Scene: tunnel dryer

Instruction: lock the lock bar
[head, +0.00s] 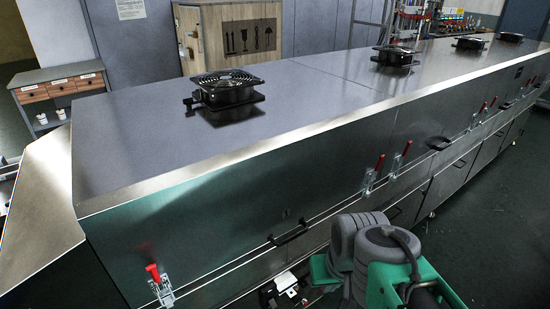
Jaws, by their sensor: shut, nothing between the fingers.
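The long grey tunnel dryer (240,200) runs from lower left to upper right. No part is clearly marked as the lock bar. Red-handled latches sit along the dryer's front seam: one at the near left (160,286), a pair near the middle (385,171), and more farther right. A thin pale rail (215,259) runs along the seam, with a black pull handle (288,235) just above it. My gripper (270,296) appears small at the bottom edge, below that handle and right of the near latch. It is shut and empty, apart from the latches; its fingertips are hard to make out.
Black fans (228,88) stand on the dryer's top. A wooden crate (240,38) is behind it, and a small drawer cabinet (62,92) stands at the left. A second black handle (438,143) sticks out farther along. Open floor (490,235) lies at the right.

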